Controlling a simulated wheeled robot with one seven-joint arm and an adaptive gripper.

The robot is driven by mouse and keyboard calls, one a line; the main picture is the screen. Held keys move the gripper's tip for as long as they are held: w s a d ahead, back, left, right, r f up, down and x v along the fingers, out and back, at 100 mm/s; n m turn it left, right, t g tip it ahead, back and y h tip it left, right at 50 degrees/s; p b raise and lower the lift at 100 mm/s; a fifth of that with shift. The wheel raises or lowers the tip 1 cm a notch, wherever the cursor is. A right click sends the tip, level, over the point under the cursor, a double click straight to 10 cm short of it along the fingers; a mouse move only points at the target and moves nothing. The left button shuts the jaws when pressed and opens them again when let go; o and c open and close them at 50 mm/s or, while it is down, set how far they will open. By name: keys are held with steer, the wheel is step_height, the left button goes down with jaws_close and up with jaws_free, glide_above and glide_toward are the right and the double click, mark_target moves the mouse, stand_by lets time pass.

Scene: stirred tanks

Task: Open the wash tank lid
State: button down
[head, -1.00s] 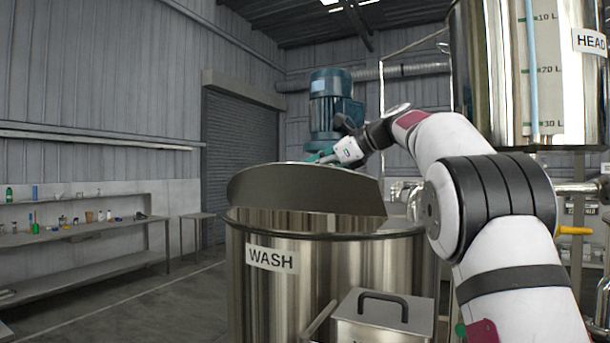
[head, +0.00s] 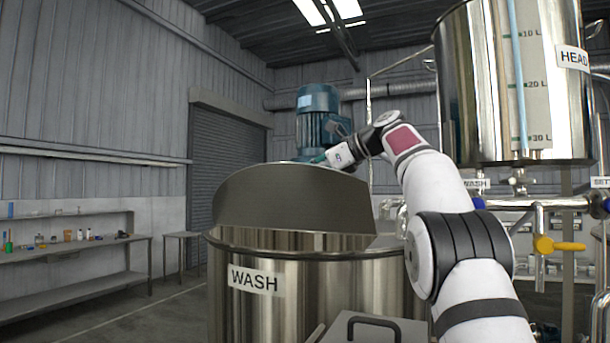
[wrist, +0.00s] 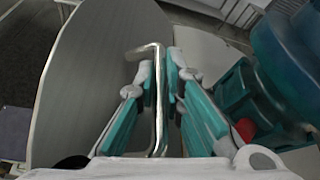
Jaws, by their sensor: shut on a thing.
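The wash tank (head: 315,285) is a steel drum with a WASH label, at the lower middle of the head view. Its lid (head: 290,203) is a grey half-disc tilted up steeply at the rim, and the tank's mouth shows below it. In the wrist view the lid (wrist: 85,85) fills the left side. My gripper (wrist: 160,75) is shut on the lid's bent metal handle (wrist: 150,48), with a teal finger on each side. In the head view my gripper is at the lid's upper edge, its fingertips mostly hidden behind the lid.
A blue motor (head: 320,118) stands just behind the lid, close to my gripper. The header tank (head: 515,85), pipes and a yellow valve handle (head: 558,246) are at the right. A box with a black handle (head: 375,325) is in front. Shelves (head: 75,245) stand far left.

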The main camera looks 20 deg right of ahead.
steer(key=shift+d, duration=0.1)
steer(key=c, duration=1.7)
jaws_free()
steer(key=shift+w+f, duration=0.1)
steer(key=v, duration=1.2)
